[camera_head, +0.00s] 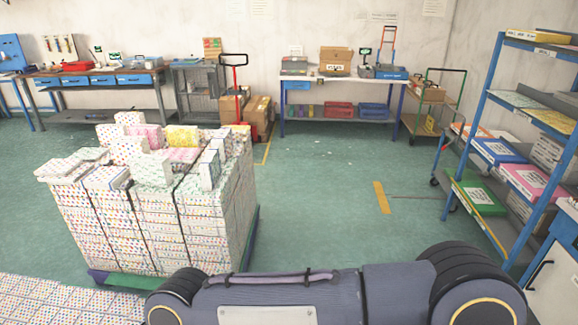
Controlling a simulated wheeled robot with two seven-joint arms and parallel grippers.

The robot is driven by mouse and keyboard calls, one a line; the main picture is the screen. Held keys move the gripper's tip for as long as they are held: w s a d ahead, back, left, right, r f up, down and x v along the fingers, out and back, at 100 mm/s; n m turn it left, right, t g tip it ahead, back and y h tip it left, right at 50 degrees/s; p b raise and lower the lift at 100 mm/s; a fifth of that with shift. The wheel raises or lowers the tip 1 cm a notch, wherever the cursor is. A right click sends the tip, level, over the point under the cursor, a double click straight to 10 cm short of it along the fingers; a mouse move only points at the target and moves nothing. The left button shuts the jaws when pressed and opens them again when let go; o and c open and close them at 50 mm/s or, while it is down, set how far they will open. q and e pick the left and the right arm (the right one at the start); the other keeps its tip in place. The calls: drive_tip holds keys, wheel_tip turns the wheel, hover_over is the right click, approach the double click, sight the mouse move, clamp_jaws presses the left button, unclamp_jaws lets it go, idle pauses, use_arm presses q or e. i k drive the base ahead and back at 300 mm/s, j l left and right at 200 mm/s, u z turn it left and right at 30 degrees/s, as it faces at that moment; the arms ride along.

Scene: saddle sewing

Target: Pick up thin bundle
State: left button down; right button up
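A tall stack of bundles (145,225) with a multicoloured dotted pattern stands on a pallet (112,280) at the left, with dark straps down its sides. Several loose bundles lie uneven on its top, among them a yellow one (182,137), a pink one (153,137) and flat pale ones (75,165) at the left edge. I cannot tell which is the thin bundle. Neither gripper is in view.
More patterned bundles (55,303) fill the bottom left corner. A blue shelf rack (497,75) with boxes stands at the right. Workbenches (347,82) and a red hand truck (237,95) line the back wall. The green floor (325,200) in the middle is clear.

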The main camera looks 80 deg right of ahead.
sight(211, 168)
drive_tip(key=z, duration=2.2)
drive_tip(key=i+u, duration=0.2)
drive_tip(key=i, duration=0.3)
drive_tip(key=i+l+u, duration=0.2)
drive_tip(key=i, duration=0.3)
drive_tip(key=i+l+u, duration=0.2)
drive_tip(key=i, duration=0.3)
drive_tip(key=i+l+u, duration=0.2)
drive_tip(key=i, duration=0.3)
drive_tip(key=i+l+u, duration=0.2)
drive_tip(key=i+l, duration=0.25)
